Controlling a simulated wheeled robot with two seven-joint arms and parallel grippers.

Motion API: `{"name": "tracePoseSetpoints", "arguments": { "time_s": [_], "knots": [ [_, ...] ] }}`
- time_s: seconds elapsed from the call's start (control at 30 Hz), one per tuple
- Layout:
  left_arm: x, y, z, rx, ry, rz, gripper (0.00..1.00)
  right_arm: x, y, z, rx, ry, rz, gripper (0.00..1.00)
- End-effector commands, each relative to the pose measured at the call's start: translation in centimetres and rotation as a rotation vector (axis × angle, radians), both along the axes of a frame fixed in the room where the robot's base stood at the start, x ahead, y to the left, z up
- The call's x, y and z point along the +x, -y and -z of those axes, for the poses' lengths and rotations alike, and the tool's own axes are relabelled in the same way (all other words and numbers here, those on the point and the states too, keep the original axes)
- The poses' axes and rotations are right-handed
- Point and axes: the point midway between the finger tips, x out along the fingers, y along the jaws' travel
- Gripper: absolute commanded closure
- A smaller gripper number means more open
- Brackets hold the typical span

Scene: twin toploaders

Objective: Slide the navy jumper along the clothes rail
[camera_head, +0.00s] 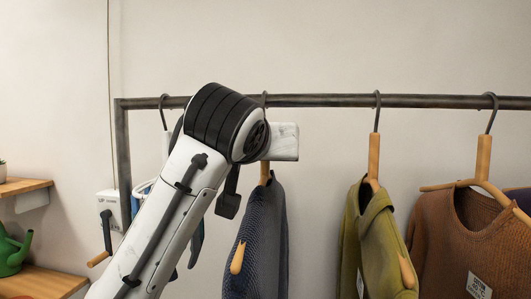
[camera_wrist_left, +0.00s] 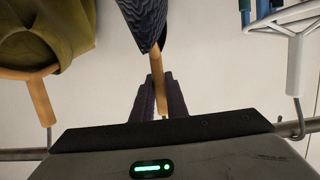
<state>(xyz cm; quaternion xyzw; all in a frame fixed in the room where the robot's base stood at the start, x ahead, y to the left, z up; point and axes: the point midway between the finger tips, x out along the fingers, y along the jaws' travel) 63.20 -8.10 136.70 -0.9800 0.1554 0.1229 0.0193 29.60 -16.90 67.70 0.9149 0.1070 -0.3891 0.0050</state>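The navy jumper (camera_head: 262,238) hangs from the clothes rail (camera_head: 330,100) on a wooden hanger (camera_head: 265,172), seen nearly edge-on. My left gripper (camera_head: 280,142) is in front of the hanger's neck just below the rail; its body hides the upper neck and its fingers in the head view. In the left wrist view, which is upside down, the dark fingers (camera_wrist_left: 161,92) lie one on each side of the wooden neck, close against it, with the navy jumper (camera_wrist_left: 145,22) beyond. They look shut on the neck. My right gripper is in neither view.
An olive jumper (camera_head: 372,235) and a brown jumper (camera_head: 465,240) hang to the right, with bare rail between them and the navy one. A white hanger (camera_wrist_left: 297,60) with a blue item hangs to the left, mostly behind my arm. Shelves (camera_head: 40,280) stand far left.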

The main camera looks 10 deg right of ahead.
Motion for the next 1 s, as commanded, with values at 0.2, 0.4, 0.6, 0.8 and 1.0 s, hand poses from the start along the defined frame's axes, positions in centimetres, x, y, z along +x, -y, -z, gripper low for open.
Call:
{"name": "tracePoseSetpoints", "arguments": {
  "time_s": [0.2,0.4,0.6,0.8,1.0],
  "knots": [
    [0.0,0.0,-0.1,-0.001,0.002,0.0,0.66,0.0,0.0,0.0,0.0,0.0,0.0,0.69],
    [0.0,0.0,0.2,0.001,-0.004,0.0,0.66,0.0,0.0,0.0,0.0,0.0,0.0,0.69],
    [-2.0,-0.6,-0.4,-0.001,0.002,0.002,0.66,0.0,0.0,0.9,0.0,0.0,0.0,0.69],
    [-5.8,-1.8,-1.5,-0.002,0.005,0.003,0.66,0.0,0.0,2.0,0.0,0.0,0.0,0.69],
    [-8.6,-2.7,-2.3,-0.001,0.004,0.001,0.66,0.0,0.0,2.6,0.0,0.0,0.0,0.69]
  ]
}}
